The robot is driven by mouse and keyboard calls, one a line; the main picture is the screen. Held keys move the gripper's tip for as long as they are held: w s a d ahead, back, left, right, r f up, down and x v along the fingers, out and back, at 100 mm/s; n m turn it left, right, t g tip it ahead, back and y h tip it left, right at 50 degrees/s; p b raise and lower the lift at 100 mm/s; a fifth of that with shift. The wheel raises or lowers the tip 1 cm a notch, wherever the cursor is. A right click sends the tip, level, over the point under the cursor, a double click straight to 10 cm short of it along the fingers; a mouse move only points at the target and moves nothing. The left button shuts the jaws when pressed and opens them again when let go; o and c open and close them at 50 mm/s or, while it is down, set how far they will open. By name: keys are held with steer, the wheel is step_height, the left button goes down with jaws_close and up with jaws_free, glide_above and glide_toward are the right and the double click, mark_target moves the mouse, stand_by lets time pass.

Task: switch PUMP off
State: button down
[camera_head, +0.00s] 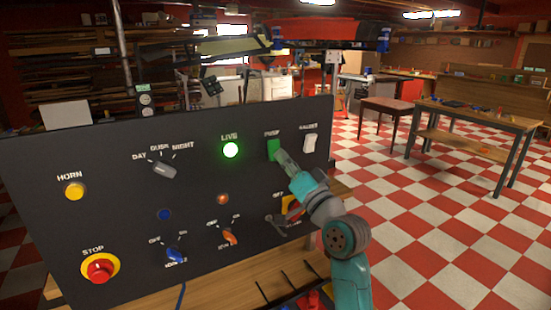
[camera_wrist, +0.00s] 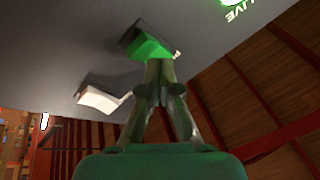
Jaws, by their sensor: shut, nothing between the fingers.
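The PUMP switch (camera_head: 273,149) is a green rocker on the upper right of the dark panel, below its PUMP label. In the wrist view the green rocker (camera_wrist: 150,46) glows and sits tilted in its frame. My gripper (camera_head: 281,157) is shut and empty, with its tips at the lower edge of the rocker. In the wrist view the shut fingertips (camera_wrist: 159,66) overlap the lower part of the rocker. I cannot tell whether they touch it. The fingers hide part of the switch's lower edge.
A white rocker (camera_head: 310,143) is just right of PUMP. A lit green LIVE lamp (camera_head: 231,150) is to its left. The panel (camera_head: 110,200) also bears a HORN button (camera_head: 74,191), a red STOP button (camera_head: 100,268) and several knobs. A wooden table (camera_head: 480,120) stands far right.

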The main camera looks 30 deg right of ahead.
steer(key=shift+w+f, duration=0.15)
steer(key=shift+w, duration=0.2)
steer(key=shift+w+f, duration=0.2)
steer(key=shift+w, duration=0.2)
stand_by(0.8)
stand_by(0.4)
steer(key=shift+s+r, duration=0.4)
steer(key=shift+s, duration=0.4)
steer(key=s, duration=0.1)
steer(key=s+r, duration=0.1)
steer(key=s, duration=0.1)
steer(key=s+r, duration=0.1)
steer(key=shift+s, duration=0.25)
stand_by(0.4)
